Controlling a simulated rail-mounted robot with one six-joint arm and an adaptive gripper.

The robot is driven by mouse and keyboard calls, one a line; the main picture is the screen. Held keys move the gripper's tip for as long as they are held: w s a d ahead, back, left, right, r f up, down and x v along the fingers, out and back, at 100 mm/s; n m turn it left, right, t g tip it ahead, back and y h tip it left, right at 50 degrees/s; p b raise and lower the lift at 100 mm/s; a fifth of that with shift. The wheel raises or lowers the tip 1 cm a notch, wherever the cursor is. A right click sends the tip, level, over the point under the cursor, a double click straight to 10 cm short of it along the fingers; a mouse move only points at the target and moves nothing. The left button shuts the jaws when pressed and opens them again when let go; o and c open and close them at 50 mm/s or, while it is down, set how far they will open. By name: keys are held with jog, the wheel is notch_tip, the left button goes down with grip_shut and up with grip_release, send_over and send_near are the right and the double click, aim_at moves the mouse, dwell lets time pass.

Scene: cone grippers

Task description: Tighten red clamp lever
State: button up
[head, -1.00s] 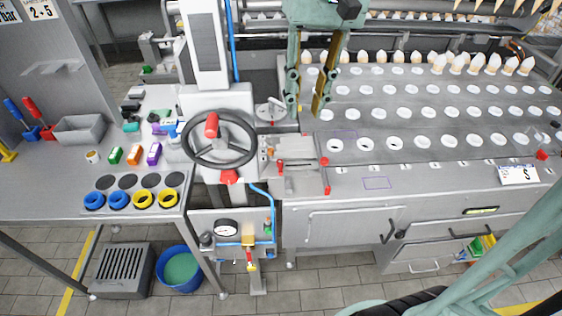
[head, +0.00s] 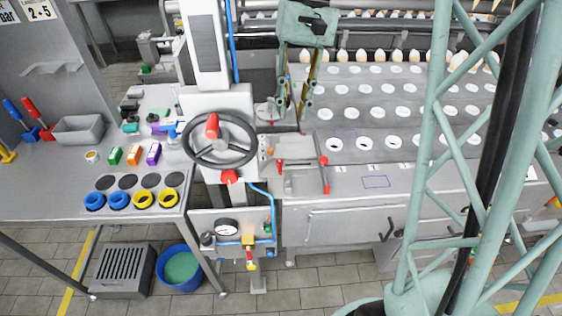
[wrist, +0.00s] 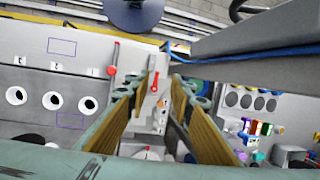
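A red lever with a round end (head: 324,171) stands at the right end of a small grey plate on the machine's front edge; it also shows in the wrist view (wrist: 114,58). A smaller red part (head: 279,167) sits at that plate's left end, and a red part shows between my fingers in the wrist view (wrist: 154,83). I cannot tell for sure which is the clamp lever. My gripper (head: 290,114) points down behind the plate, above the machine top. Its fingers (wrist: 157,92) are apart and hold nothing.
A black handwheel (head: 219,139) with a red handle stands left of the plate, with a red part (head: 230,176) below it. The perforated plate (head: 375,128) with cones behind lies to the right. My lattice arm link hides part of the machine's right side.

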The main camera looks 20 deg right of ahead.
jog(key=g+y, duration=0.1)
send_over(280, 167)
jog(key=w+d, duration=0.5)
notch_tip(280, 167, down, 8)
jog(key=shift+a+m, duration=0.2)
jog(key=shift+m, duration=0.1)
jog(key=shift+s+f, duration=0.15)
jog(key=shift+b+x, duration=0.8)
jog(key=shift+x, duration=6.05)
jog(key=shift+s, duration=0.15)
jog(key=shift+c, duration=0.2)
grip_shut()
